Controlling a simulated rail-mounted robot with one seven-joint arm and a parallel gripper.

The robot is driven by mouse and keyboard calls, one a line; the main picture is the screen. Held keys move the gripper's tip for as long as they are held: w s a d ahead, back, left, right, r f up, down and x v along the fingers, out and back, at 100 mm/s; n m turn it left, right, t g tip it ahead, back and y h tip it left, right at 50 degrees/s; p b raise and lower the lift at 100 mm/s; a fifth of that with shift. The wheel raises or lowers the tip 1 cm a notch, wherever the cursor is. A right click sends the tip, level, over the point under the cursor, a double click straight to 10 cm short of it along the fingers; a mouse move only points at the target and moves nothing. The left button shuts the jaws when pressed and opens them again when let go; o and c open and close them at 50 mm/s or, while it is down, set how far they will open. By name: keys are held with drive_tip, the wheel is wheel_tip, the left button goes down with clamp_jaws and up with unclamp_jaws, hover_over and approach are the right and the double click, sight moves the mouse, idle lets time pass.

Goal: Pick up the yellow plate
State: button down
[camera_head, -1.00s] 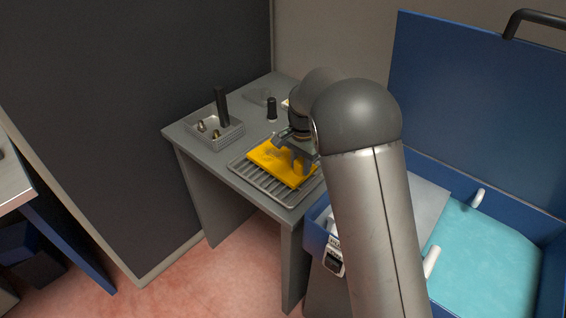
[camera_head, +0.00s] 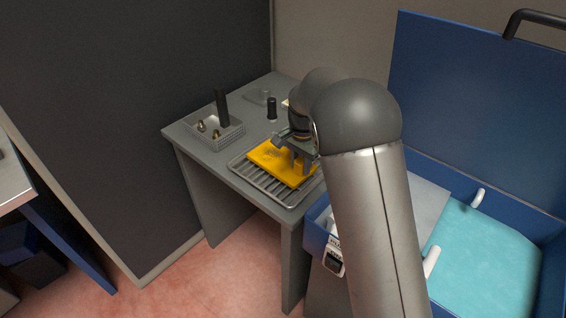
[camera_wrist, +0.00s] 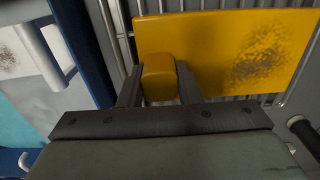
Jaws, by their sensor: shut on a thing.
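The yellow plate (camera_head: 277,163) lies flat over the metal rack on the grey table, with a dark smudge on its top. In the wrist view the plate (camera_wrist: 205,35) spans the top, and a raised yellow block-like grip (camera_wrist: 159,76) stands at its near edge. My gripper (camera_head: 297,160) is at the right part of the plate. In the wrist view my gripper's two fingers (camera_wrist: 159,92) are on either side of the yellow grip and shut on it. My arm hides the area to the right of the plate in the head view.
The slatted metal rack (camera_head: 262,185) lies at the table's front edge. A grey basket (camera_head: 228,136) with small items stands to the left, and a black cylinder (camera_head: 272,108) stands behind. A blue bin with turquoise contents (camera_head: 487,250) is at the right.

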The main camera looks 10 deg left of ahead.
drive_tip(key=shift+r, duration=0.1)
drive_tip(key=shift+w+r, duration=0.1)
drive_tip(key=shift+r, duration=0.1)
